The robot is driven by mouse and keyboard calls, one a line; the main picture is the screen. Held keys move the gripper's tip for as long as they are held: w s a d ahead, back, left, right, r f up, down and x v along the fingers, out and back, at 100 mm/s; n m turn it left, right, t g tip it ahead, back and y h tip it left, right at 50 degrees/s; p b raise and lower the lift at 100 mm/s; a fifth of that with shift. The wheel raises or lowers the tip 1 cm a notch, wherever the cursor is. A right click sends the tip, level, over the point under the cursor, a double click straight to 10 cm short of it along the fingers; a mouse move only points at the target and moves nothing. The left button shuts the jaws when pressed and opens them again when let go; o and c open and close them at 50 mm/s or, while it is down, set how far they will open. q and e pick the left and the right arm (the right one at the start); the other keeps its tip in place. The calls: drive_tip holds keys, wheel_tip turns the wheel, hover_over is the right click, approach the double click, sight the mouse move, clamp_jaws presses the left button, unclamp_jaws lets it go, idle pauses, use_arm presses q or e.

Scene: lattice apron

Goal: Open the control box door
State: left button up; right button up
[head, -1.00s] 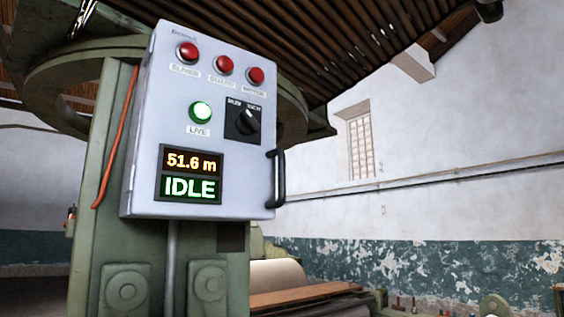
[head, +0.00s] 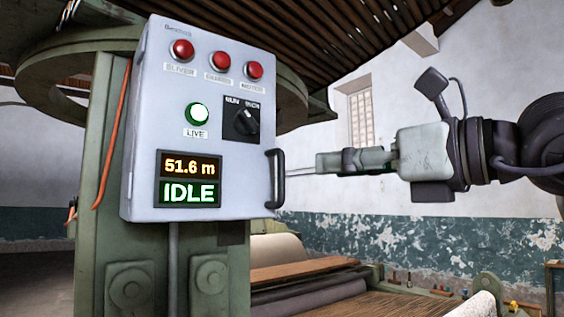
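The control box (head: 145,130) is a pale grey cabinet fixed to a green machine column in the head view. Its door (head: 228,190) forms the front face and looks shut. A dark vertical bar handle (head: 278,178) stands on the door's right edge. My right gripper (head: 292,176) comes in from the right at handle height, its thin fingertips pointing left at the handle. The tips are just right of the handle or very close to it; contact cannot be made out. The fingers are seen nearly edge-on, so their opening is unclear. My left gripper is not in view.
The door carries red lamps (head: 221,61), a green lit lamp (head: 197,114), a rotary switch (head: 242,119) and a display (head: 188,179) reading 51.6 m and IDLE. An orange cable (head: 110,150) runs left of the box. A machine bed (head: 385,295) lies below right.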

sight(281, 195)
drive_tip(key=p+x, duration=0.4)
drive_tip(key=x, duration=0.6)
drive_tip(key=shift+w+a, duration=0.2)
drive_tip(key=shift+a, duration=0.1)
clamp_jaws()
